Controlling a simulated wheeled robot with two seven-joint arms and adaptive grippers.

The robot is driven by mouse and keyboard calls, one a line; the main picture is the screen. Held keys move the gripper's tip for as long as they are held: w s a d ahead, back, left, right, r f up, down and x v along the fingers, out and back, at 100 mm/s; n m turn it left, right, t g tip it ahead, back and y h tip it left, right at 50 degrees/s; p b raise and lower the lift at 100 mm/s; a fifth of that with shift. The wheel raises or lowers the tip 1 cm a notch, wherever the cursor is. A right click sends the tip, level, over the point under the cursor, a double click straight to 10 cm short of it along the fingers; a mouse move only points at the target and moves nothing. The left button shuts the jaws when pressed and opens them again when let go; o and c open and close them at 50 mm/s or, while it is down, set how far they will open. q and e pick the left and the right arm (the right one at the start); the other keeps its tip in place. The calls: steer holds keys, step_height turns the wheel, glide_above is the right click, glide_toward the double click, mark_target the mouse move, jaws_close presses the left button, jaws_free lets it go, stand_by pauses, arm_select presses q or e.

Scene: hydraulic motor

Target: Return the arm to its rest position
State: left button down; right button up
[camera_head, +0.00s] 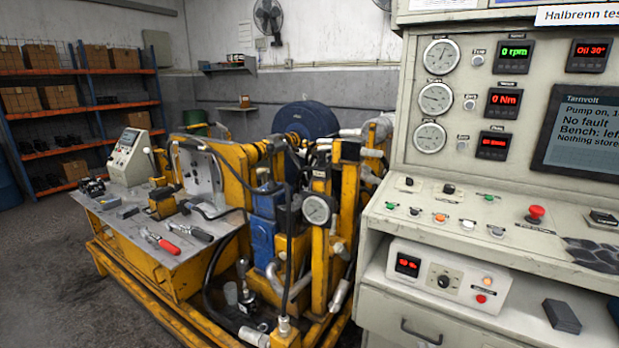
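Neither of my arms or grippers shows in the head view. The hydraulic test bench (225,265) stands at the left and centre, with a yellow frame and a grey worktop (130,220). The control console (480,195) fills the right side. Its display (585,130) reads in part "Pump on", "No fault" and "Nothing store", cut off at the picture's edge. The digital readouts show 0 rpm (515,51) and 0 Nm (505,103).
A red-handled tool (168,246) and a dark-handled tool (196,233) lie on the worktop. A red mushroom button (536,212) stands up from the console. A dark block (562,316) lies on the lower ledge. Shelves (90,105) with boxes stand behind. Floor (45,285) at left is clear.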

steer(key=s+f+m+g+y+p, duration=0.25)
steer(key=s+f, duration=0.55)
steer(key=f, duration=0.4)
steer(key=s+f+m+g+y+p, duration=0.1)
steer(key=s+f+m+g+p, duration=0.2)
steer(key=s+f, duration=0.7)
arm_select(q)
steer(key=s+a+f+p, duration=0.3)
steer(key=s+a+f, duration=0.3)
steer(key=s, duration=0.3)
steer(key=s+a+f+y+p, duration=0.1)
steer(key=s+a+f+p, duration=0.2)
steer(key=s+a+f, duration=0.3)
steer(key=s, duration=0.4)
steer(key=shift+a+f, duration=0.15)
steer(key=shift+a, duration=0.15)
arm_select(e)
steer(key=s+f+m+g+y, duration=0.1)
steer(key=s+f+m+g, duration=0.2)
steer(key=s, duration=1)
steer(key=s+a+f+m+g+y, duration=0.1)
steer(key=s+f+m+g, duration=0.2)
steer(key=s+f, duration=0.6)
steer(key=s, duration=0.4)
steer(key=shift+f, duration=0.15)
arm_select(q)
steer(key=shift+w, duration=0.1)
